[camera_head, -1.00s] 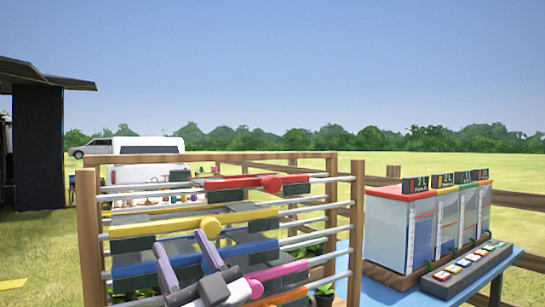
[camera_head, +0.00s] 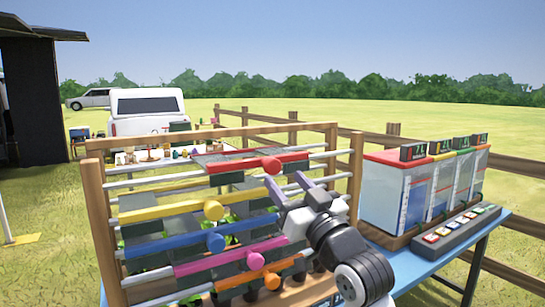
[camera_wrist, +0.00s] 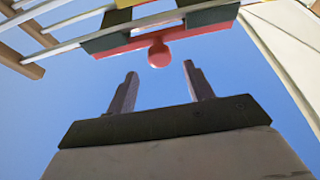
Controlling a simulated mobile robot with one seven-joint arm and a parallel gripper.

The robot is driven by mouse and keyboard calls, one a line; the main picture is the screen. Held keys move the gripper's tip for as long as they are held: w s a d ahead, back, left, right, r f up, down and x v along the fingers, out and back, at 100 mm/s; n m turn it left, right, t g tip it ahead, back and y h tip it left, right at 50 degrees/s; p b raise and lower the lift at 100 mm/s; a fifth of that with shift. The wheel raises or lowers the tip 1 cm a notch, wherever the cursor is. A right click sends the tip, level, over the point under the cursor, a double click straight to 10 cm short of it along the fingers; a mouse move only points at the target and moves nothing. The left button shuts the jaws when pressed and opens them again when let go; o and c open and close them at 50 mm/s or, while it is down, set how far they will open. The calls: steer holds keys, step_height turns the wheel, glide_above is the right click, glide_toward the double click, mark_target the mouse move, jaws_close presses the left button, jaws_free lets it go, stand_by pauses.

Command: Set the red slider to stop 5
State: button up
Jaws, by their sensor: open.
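The red slider (camera_head: 240,164) is a red bar with a round red knob (camera_head: 271,165) on the top rails of a wooden rack (camera_head: 98,200). Its knob sits right of the rack's middle. In the wrist view the red slider (camera_wrist: 190,37) and its knob (camera_wrist: 158,54) show beyond my gripper. My gripper (camera_head: 287,188) is open and empty, just below and to the right of the red knob in the head view. In the wrist view the knob appears between and beyond the two fingers (camera_wrist: 160,80), apart from them.
Below the red slider are yellow (camera_head: 165,209), blue (camera_head: 165,246), magenta (camera_head: 200,262) and orange (camera_head: 235,280) sliders with knobs. The rack's right post (camera_head: 355,185) stands close to my arm. A colored-roof box unit (camera_head: 395,195) and button panel (camera_head: 455,230) stand right.

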mark_target(275, 167)
steer(key=p+x, duration=0.1)
steer(key=x, duration=0.5)
steer(key=shift+w+a+r+p, duration=0.2)
steer(key=shift+w+p, duration=0.1)
steer(key=shift+p, duration=0.1)
steer(key=shift+d, duration=0.1)
jaws_close()
